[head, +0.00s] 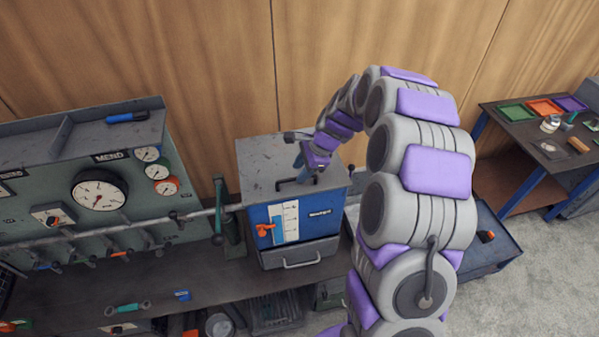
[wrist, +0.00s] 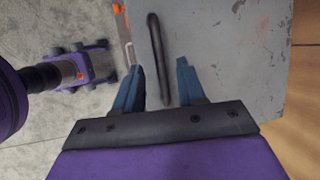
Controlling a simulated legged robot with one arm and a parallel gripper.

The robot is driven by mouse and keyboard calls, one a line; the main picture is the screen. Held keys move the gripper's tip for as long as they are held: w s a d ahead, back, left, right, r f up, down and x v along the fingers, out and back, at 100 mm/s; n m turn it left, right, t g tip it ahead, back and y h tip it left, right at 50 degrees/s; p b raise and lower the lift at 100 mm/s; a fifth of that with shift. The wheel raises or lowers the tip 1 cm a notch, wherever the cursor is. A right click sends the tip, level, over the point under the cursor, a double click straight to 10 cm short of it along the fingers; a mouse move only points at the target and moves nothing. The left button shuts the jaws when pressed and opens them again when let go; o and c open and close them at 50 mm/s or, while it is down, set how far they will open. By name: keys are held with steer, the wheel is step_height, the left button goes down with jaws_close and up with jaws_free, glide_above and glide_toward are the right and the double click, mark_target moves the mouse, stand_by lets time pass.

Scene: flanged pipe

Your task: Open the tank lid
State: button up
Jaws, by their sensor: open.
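The tank (head: 335,224) is a blue box with a gauge panel and an orange valve on its front. Its flat grey lid (head: 262,160) lies level on top and looks shut; the lid also fills much of the wrist view (wrist: 235,60). A dark bar handle (wrist: 154,40) runs along the lid. My gripper (head: 303,178) is over the lid, pointing down at the handle. In the wrist view its two blue fingers (wrist: 160,68) are apart, with the handle between them in the picture. I cannot tell whether they touch it.
A gauge console (head: 85,215) stands left of the tank, with a grey pipe (head: 110,232) running across to it. A drawer with a handle (head: 300,262) is under the tank. A workbench with coloured trays (head: 545,107) stands at the right. A wooden wall is behind.

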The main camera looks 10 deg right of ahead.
mark_target(292, 178)
steer(key=shift+w+a+f, duration=0.2)
steer(key=shift+a+f, duration=0.8)
steer(key=shift+f, duration=0.25)
steer(key=shift+d, duration=0.7)
steer(key=shift+c, duration=0.9)
steer(key=shift+a, duration=0.35)
jaws_close()
